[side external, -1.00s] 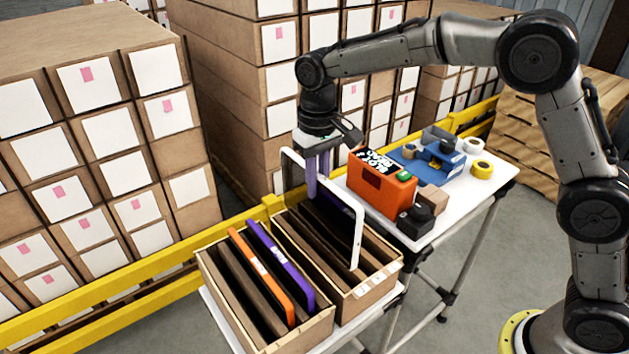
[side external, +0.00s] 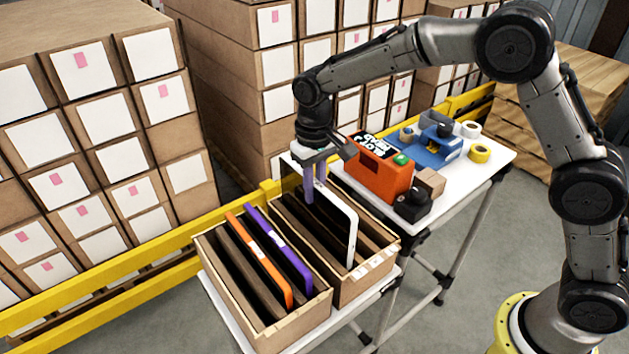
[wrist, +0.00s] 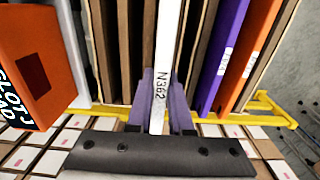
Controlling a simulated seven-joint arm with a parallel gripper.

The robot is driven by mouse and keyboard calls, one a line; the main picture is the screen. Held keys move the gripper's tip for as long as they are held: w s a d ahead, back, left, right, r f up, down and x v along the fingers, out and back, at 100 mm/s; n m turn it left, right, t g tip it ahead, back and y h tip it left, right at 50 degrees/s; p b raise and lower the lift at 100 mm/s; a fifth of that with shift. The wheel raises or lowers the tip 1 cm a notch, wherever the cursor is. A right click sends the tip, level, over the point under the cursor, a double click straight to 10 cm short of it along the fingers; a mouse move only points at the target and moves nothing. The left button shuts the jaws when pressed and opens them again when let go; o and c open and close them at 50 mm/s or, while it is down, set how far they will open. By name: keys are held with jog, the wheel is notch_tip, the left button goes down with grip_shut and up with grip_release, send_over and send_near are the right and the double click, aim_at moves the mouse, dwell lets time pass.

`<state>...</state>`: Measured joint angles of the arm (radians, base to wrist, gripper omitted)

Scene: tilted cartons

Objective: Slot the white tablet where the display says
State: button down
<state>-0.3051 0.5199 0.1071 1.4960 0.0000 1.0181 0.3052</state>
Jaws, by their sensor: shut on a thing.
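The white tablet (side external: 347,228) stands on edge, its lower part inside the right carton (side external: 366,290) among brown dividers. Which slot it is in I cannot tell. My gripper (side external: 314,188), with purple fingers, is shut on its top edge, one finger on each side. In the wrist view the tablet (wrist: 165,45) runs away from me between the fingers (wrist: 162,100), with "N362" on its edge. The orange display box (side external: 378,172) stands behind the carton. Its black screen has white text, which also shows partly in the wrist view (wrist: 20,98), not fully legible.
The left carton (side external: 238,318) holds an orange tablet (side external: 262,262) and a purple tablet (side external: 280,250). A black device (side external: 412,205), a small brown box (side external: 430,183), a blue tool (side external: 440,145) and tape rolls (side external: 479,153) are on the white table. A yellow rail (side external: 130,265) runs behind.

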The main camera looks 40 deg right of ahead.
aim_at(315, 219)
jog(key=shift+w+f, duration=0.1)
jog(key=shift+f, duration=3.95)
jog(key=shift+f, duration=0.35)
jog(key=c, duration=0.8)
grip_release()
jog(key=shift+o, duration=0.3)
jog(key=shift+f, duration=0.15)
notch_tip(315, 219, up, 14)
jog(key=shift+r, duration=0.1)
